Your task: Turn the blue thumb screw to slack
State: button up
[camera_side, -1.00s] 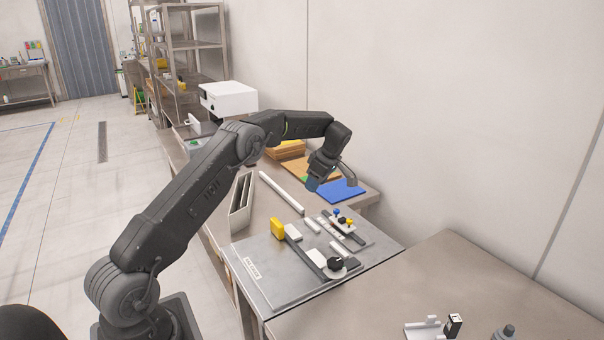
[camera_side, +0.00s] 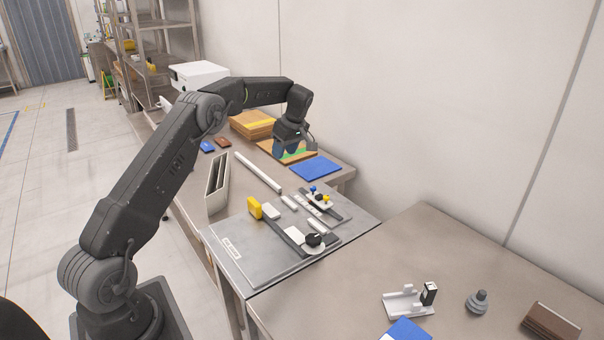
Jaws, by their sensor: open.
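The blue thumb screw (camera_side: 312,188) is a small blue knob standing on the small fixture on the grey plate (camera_side: 235,262). A black knob (camera_side: 319,197) and a yellow knob (camera_side: 327,198) stand close beside it. My gripper (camera_side: 287,149) is open and points downward. It is apart from the thumb screw, above and behind it in the picture, over the wooden boards to the left of a blue sheet. Its fingers are small and dark here, and I see nothing held between them. The angle of the screw cannot be read at this size.
A yellow block (camera_side: 255,207) and a black round knob (camera_side: 313,240) stand on the plate near the fixture. A blue sheet (camera_side: 315,169) and a white bar (camera_side: 258,172) lie behind it. An upright grey holder (camera_side: 217,186) is at the left.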

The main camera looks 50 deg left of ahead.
aim_at(313, 187)
jog(key=w+d+r+m+t+h, duration=0.25)
jog(key=w+d+m, duration=0.35)
jog(key=m, duration=0.9)
jog(key=shift+g+h, duration=0.35)
jog(key=shift+g, duration=0.1)
jog(key=f, duration=1.4)
jog(key=shift+w+a, duration=0.1)
jog(key=shift+w, duration=0.1)
jog(key=shift+c, duration=0.2)
